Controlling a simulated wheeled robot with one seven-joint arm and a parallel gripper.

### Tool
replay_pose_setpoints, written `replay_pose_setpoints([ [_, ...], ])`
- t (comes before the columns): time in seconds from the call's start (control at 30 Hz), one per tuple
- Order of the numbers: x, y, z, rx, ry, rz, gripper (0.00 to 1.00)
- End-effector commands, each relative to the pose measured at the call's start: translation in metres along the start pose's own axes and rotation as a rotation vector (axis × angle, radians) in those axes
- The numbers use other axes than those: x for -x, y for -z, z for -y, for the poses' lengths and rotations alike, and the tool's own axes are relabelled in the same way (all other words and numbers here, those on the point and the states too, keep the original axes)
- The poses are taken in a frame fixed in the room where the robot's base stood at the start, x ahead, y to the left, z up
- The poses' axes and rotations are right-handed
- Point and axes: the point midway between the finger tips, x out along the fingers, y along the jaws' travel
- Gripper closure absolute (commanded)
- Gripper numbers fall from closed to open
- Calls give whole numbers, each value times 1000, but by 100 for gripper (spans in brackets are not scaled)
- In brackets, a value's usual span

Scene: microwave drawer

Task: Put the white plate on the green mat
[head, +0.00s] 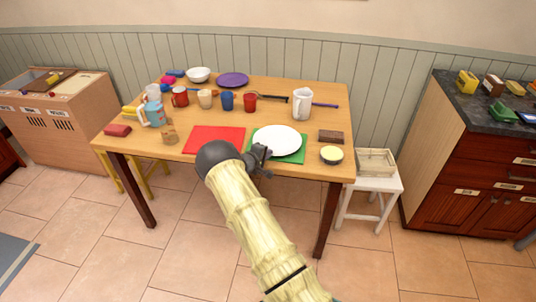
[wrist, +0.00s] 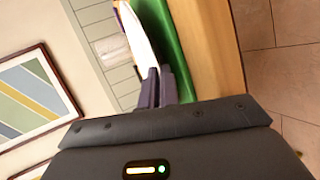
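The white plate (head: 278,138) is over the green mat (head: 292,157) near the table's front edge, with the mat showing at its front and right. My gripper (head: 259,153) is at the plate's front left rim. In the wrist view, the fingers (wrist: 157,84) are close together with the rim of the white plate (wrist: 138,36) between them. The plate shows nearly edge-on there, beside the green mat (wrist: 176,50). I cannot tell whether the plate's underside touches the mat.
A red mat (head: 213,139) lies left of the green mat. A white pitcher (head: 302,103) stands behind the plate, with a brown block (head: 330,137) and a round bowl (head: 331,155) at its right. Several cups and dishes fill the back left.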

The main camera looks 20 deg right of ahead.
Motion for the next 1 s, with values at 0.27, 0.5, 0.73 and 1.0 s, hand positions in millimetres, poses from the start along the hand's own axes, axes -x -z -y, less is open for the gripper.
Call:
replay_pose_setpoints([
  [0.27, 0, 0, 0, 0, 0, 0, 88],
  [0.5, 6, 1, 0, 0, 0, -1, 88],
  [0.73, 39, 1, 0, 1, -1, -2, 88],
  [1.0, 93, 1, 0, 0, 0, -2, 88],
])
